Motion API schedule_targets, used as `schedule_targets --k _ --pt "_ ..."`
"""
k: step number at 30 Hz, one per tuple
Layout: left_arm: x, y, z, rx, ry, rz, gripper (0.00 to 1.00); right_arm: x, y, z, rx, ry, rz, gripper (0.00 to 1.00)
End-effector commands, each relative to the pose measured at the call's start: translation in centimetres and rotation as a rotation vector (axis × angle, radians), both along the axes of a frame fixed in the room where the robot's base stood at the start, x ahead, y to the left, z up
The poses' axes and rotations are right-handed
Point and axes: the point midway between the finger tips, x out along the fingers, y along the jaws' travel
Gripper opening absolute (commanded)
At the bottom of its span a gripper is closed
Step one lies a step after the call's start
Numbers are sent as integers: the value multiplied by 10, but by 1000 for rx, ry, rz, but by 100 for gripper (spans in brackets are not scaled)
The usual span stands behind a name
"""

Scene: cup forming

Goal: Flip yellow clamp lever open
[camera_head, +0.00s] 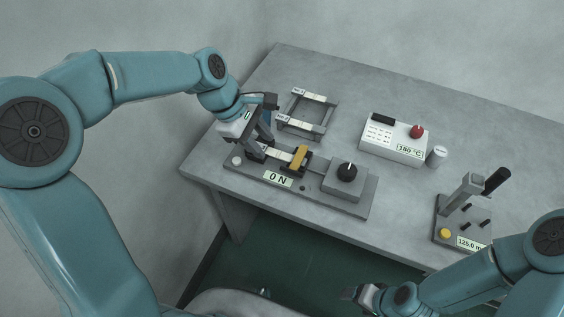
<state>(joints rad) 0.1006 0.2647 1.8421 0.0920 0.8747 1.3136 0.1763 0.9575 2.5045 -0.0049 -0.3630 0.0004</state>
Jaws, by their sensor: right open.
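The yellow clamp lever (299,157) stands up on a dark clamp block in the middle of the grey test fixture (325,195), whose display reads 0 N. A pale strip (276,153) runs from the clamp block leftward toward my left gripper. My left gripper (262,151) points down at the left part of the fixture, beside the lever and apart from it. Its fingertips are small and partly overlap the fixture, so its opening is unclear. My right gripper (352,294) is open, low in front of the table and far from the lever.
A grey rack (307,112) with pale strips stands behind the fixture. A white box (394,140) reading 180 °C with a red knob, a small cylinder (437,156) and a lever press (463,215) stand to the right. The table (225,165) is bare at its left edge.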

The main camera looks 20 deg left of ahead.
Motion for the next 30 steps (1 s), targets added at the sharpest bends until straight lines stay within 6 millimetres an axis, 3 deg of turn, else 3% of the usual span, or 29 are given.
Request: schedule_targets --k 6,12,18,26,29,30 --pt "9 -23 -49 -1 5 -4 38 0 0 -2 0 1 1 73" --pt "17 -38 -80 -2 4 -2 38 0 0 -2 0 0 0 73" --pt "20 -43 -92 -1 0 0 38 0 0 -2 0 0 0 73" --pt "21 -44 -93 0 0 0 38 0 0 -2 0 0 0 73" --pt "21 -43 -93 0 0 0 6 0 0 -2 0 0 0 73" --pt "21 -43 -93 0 0 0 0 0 0 -2 0 0 0 73"
